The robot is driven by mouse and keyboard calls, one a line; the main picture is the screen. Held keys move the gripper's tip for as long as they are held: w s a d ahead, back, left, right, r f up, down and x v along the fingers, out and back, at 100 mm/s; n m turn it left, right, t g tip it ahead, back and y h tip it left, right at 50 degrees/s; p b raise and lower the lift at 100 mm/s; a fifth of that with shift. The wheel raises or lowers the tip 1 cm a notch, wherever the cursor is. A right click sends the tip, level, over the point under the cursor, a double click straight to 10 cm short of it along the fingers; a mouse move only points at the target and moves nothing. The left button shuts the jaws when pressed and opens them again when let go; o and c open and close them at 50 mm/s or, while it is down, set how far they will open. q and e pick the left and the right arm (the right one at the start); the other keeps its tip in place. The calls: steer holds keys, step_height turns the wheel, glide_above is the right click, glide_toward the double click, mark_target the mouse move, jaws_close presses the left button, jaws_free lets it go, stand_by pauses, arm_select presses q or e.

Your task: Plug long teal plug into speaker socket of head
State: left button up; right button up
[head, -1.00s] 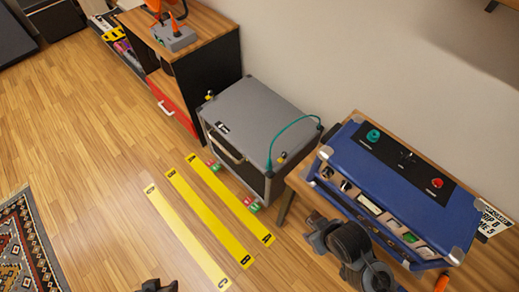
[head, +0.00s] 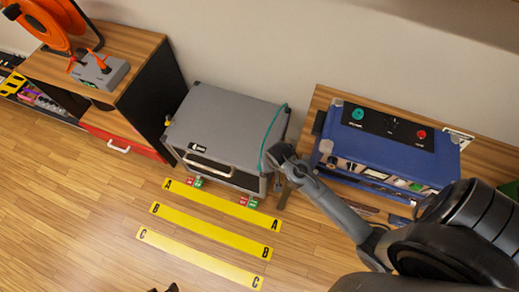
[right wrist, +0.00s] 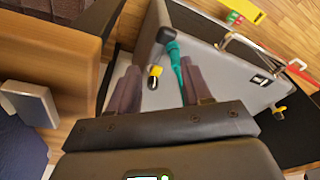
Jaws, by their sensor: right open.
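A teal cable (head: 270,133) arches along the right side of the grey cabinet (head: 225,125). In the right wrist view, the long teal plug (right wrist: 175,64) points toward the camera, between the fingers and closer to the right-hand one. My right gripper (head: 281,158) is at the cabinet's right side; its open fingers also show in the right wrist view (right wrist: 160,68). A yellow-tipped plug (right wrist: 155,73) is beside the teal one. The blue amplifier head (head: 385,143) stands on a wooden bench; its speaker socket cannot be made out. A dark tip, apparently my left gripper (head: 166,288), shows at the bottom edge.
Yellow strips (head: 205,233) marked A, B and C lie on the floor. Red and green tags (head: 247,202) lie by the cabinet's front. The wooden bench (head: 318,105) is close on the right. A shelf unit with an orange reel (head: 45,22) stands left.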

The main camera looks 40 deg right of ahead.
steer(key=shift+w+d+f+m+g+y+p, duration=0.2)
steer(key=shift+w+f+m+p, duration=0.3)
steer(key=shift+w+m+p, duration=0.5)
steer(key=shift+w+d+f+m+g+p, duration=0.1)
steer(key=shift+w+f+m+g+p, duration=0.45)
steer(key=shift+w+m, duration=0.8)
steer(key=shift+w+d+f+m+g+y+p, duration=0.15)
steer(key=shift+w+f+m+p, duration=0.25)
steer(key=shift+w+m+p, duration=0.75)
arm_select(q)
step_height(320, 180, up, 6)
steer(key=shift+w+a, duration=0.3)
arm_select(e)
steer(key=shift+w, duration=0.15)
arm_select(q)
steer(key=shift+b, duration=0.35)
arm_select(e)
steer(key=shift+f, duration=0.1)
steer(key=shift+f+b, duration=0.55)
steer(key=shift+b, duration=0.1)
step_height(320, 180, down, 4)
steer(key=b, duration=0.5)
steer(key=shift+f, duration=0.2)
steer(key=shift+f+b, duration=0.7)
steer(key=shift+f, duration=1)
arm_select(q)
step_height(320, 180, down, 8)
steer(key=shift+r, duration=0.15)
steer(key=shift+d, duration=0.15)
